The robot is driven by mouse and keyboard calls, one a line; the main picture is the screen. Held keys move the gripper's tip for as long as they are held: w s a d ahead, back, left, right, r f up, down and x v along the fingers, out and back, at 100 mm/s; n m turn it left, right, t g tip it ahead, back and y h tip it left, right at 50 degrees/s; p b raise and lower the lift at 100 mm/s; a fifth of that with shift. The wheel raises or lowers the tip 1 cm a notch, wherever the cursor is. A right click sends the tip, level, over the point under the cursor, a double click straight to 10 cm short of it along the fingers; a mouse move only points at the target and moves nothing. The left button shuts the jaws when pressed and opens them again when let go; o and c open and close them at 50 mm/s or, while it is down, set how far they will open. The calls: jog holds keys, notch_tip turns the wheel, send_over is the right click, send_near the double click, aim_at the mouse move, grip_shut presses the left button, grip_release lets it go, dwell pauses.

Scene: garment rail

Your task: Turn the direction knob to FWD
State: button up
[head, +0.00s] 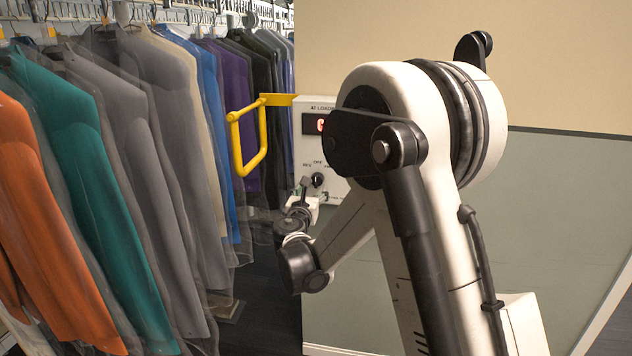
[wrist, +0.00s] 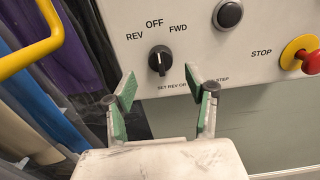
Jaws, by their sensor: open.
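The direction knob (wrist: 161,59) is black and sits on a pale control panel (wrist: 260,80), below the printed labels REV, OFF and FWD. I cannot tell for certain which label it points at. In the head view the knob (head: 317,180) shows small on the white box beside my arm. My gripper (wrist: 161,79) is open, with its green-padded fingers apart and nothing between them. In the wrist picture its fingertips lie just below and to either side of the knob; contact is not visible. My gripper (head: 305,186) is small in the head view.
A red stop button with a yellow surround (wrist: 302,55) is to the right, and a dark round button (wrist: 229,15) is at upper right of the knob. A yellow bar loop (head: 236,145) juts out left of the box. Hanging garments (head: 140,150) fill the left side.

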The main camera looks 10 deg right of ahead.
jog(key=x, duration=0.6)
jog(key=c, duration=1.1)
jog(key=m+b, duration=0.2)
jog(key=m, duration=0.1)
jog(key=shift+f, duration=0.15)
jog(key=m+b, duration=0.3)
jog(key=m, duration=0.1)
jog(key=shift+d+m, duration=0.1)
jog(key=shift+m, duration=0.3)
